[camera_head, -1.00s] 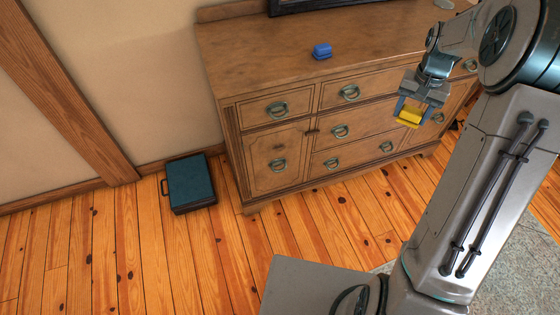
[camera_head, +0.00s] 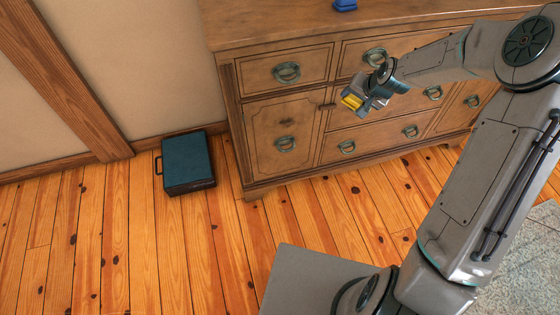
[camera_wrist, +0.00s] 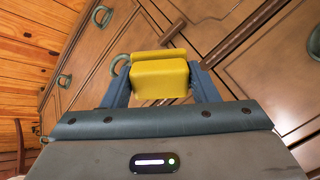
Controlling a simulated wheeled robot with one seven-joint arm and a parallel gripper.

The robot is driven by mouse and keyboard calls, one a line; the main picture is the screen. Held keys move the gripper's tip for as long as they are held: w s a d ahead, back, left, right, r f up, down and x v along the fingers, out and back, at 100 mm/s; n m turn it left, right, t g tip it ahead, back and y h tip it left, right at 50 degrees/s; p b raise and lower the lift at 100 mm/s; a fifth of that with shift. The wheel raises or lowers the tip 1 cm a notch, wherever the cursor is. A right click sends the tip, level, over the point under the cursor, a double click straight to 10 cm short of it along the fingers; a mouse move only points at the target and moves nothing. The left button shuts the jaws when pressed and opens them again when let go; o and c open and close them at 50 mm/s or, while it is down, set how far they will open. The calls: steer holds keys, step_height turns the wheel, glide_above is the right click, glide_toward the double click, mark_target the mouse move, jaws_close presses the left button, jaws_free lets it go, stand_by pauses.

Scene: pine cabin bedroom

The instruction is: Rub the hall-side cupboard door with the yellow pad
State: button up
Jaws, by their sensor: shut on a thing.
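The wooden dresser (camera_head: 245,120) has a cupboard door (camera_head: 265,125) at its lower left, with a ring handle (camera_head: 286,144); it looks closed. Another panel with a ring handle (camera_head: 472,101) is at the right end, partly behind my arm. My gripper (camera_head: 357,101) is shut on the yellow pad (camera_head: 351,101), in front of the middle drawers just right of the left door. In the wrist view the pad (camera_wrist: 160,78) sits between the two fingers, with the dresser front (camera_wrist: 115,60) behind it. Whether the pad touches the dresser, I cannot tell.
A dark teal case (camera_head: 187,162) lies on the plank floor left of the dresser, near the wall. A blue object (camera_head: 345,5) sits on the dresser top. The floor (camera_head: 300,215) before the left door is clear.

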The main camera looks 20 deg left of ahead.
mark_target(298, 119)
steer(key=s+a+f+t+y+b, duration=0.3)
steer(key=a+f+t+y+b, duration=0.15)
steer(key=a+f+b, duration=0.8)
steer(key=s+a+f+m+t+b, duration=0.1)
steer(key=s+a+f+t+b, duration=0.6)
steer(key=b, duration=0.5)
steer(key=shift+g+y, duration=0.45)
steer(key=shift+g, duration=0.3)
steer(key=shift+w+a+r+p, duration=0.15)
steer(key=shift+w+a, duration=0.75)
steer(key=shift+a, duration=0.05)
steer(key=shift+w+a+r+p, duration=0.1)
steer(key=shift+w+a+p, duration=0.05)
steer(key=shift+w+a, duration=0.8)
steer(key=shift+b+x, duration=0.3)
steer(key=shift+x, duration=0.6)
steer(key=shift+w+d+b, duration=0.45)
steer(key=shift+w+d, duration=0.45)
steer(key=shift+d, duration=0.55)
steer(key=shift+w+d+b, duration=0.4)
steer(key=shift+w+d, duration=0.45)
steer(key=shift+d, duration=0.55)
steer(key=shift+w+d+b, duration=0.45)
steer(key=shift+w+d, duration=0.45)
steer(key=shift+d, duration=0.55)
steer(key=shift+a+b, duration=0.15)
steer(key=shift+b, duration=0.15)
